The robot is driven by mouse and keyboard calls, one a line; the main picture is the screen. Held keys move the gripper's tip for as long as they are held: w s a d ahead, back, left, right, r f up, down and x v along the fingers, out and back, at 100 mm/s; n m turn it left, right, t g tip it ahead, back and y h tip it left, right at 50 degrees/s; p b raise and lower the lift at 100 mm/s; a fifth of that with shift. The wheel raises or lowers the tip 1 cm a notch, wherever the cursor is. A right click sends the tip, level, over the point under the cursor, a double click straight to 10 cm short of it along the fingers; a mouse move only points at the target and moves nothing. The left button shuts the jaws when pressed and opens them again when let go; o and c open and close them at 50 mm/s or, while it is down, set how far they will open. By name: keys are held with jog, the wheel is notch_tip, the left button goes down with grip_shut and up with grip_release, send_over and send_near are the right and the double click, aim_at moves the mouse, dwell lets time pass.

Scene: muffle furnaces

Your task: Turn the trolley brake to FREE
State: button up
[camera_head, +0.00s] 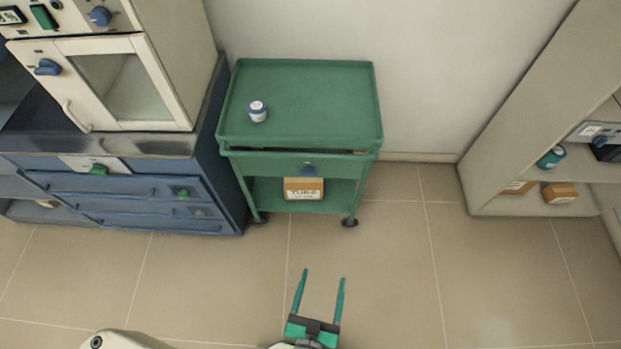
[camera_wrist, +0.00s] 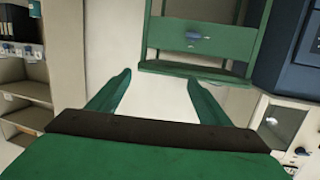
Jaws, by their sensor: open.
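The green trolley (camera_head: 345,100) stands against the wall, right of the blue cabinet; it also shows in the wrist view (camera_wrist: 225,42). A blue knob (camera_head: 308,169) sits on its front panel below the top tray; it also shows in the wrist view (camera_wrist: 197,36). This is the only brake-like control I see on the trolley, and its setting is too small to read. My gripper (camera_head: 324,274) is open and empty over the floor in front of the trolley, apart from it. Its green fingers (camera_wrist: 158,82) point toward the trolley in the wrist view.
A furnace (camera_head: 120,85) stands on the blue cabinet (camera_head: 140,190) at left. A shelf unit (camera_head: 530,110) is at right. The floor between is clear.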

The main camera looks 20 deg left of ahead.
jog(key=w+a+f+n+y, duration=0.15)
jog(key=w+a+f, duration=0.35)
jog(key=w+f, duration=0.55)
jog(key=t+y, duration=0.1)
jog(key=y, duration=0.1)
send_near(308, 176)
jog(key=shift+n, duration=0.45)
jog(key=x, duration=0.8)
jog(key=shift+w+r, duration=0.1)
jog(key=shift+w, duration=0.3)
jog(key=c, duration=1)
